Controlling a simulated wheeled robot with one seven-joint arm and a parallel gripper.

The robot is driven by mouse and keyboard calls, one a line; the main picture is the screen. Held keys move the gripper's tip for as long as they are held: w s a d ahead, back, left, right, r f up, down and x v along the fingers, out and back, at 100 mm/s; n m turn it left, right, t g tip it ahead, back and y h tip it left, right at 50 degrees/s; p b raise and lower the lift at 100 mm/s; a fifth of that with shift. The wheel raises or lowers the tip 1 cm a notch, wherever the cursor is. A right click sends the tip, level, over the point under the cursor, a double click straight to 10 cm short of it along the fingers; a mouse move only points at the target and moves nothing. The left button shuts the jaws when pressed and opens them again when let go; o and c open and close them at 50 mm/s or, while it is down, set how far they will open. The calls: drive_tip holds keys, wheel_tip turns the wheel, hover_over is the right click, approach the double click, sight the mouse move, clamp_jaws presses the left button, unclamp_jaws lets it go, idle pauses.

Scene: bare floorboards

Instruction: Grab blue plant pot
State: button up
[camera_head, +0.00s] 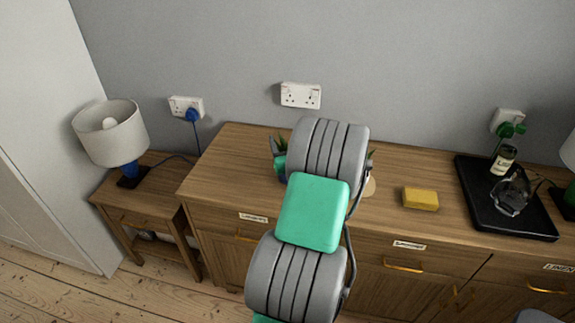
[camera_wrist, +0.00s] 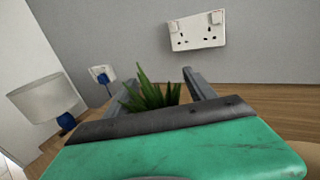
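The blue plant pot (camera_head: 282,178) stands on the wooden sideboard, mostly hidden behind my arm in the head view. Only a sliver of blue and some spiky green leaves show left of the arm. In the wrist view, the plant's leaves (camera_wrist: 152,97) rise between the two grey fingers of my gripper (camera_wrist: 158,90); the green and black gripper body hides the pot. The fingers are spread apart, one on each side of the leaves. Whether they touch the pot is hidden.
The sideboard (camera_head: 410,165) also holds a yellow sponge-like block (camera_head: 420,198) and a black tray (camera_head: 490,212) with a bottle and a glass vessel. A lamp (camera_head: 112,135) stands on a small side table at left. Wall sockets (camera_head: 301,95) are behind the sideboard.

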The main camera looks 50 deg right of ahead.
clamp_jaws()
idle(0.5)
drive_tip(key=shift+r, duration=0.1)
